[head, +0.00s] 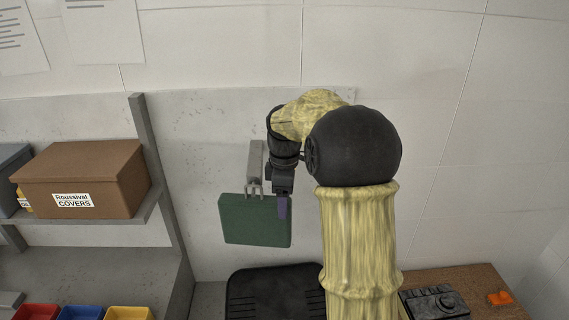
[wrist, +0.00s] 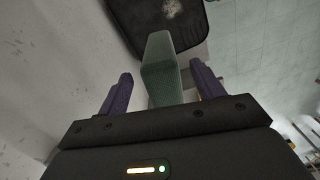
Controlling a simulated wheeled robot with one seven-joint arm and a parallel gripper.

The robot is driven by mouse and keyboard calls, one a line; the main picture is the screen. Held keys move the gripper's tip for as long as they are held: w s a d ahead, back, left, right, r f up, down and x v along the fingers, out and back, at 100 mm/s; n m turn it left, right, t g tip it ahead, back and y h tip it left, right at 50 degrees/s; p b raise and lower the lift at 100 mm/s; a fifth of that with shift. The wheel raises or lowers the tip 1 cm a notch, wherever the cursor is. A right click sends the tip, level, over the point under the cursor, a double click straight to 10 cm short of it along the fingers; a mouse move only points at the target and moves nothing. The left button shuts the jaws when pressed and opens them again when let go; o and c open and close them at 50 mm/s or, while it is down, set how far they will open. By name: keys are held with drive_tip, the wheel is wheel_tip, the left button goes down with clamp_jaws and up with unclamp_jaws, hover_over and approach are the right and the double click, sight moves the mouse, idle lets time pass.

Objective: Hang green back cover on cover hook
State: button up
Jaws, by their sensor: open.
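The green back cover (head: 250,222) is a flat panel that hangs upright against the grey wall board in the head view. Its top edge meets the prongs of the grey cover hook (head: 256,162), which is fixed to the board above it. My gripper (head: 284,208) is at the cover's right end, with a purple finger in front of it. In the wrist view the green cover (wrist: 163,68) stands edge-on between the two purple fingers. They are spread open with a gap on each side. The hook's contact with the cover is too small to make out fully.
A brown box labelled "Roussival COVERS" (head: 85,178) sits on a grey shelf (head: 110,213) at left, with coloured bins (head: 80,312) below. A black chair part (head: 270,293) is under the cover. A wooden surface (head: 466,283) is at lower right.

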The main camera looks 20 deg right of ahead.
wheel_tip(320, 180, up, 13)
drive_tip(key=b, duration=0.1)
idle(0.3)
idle(0.4)
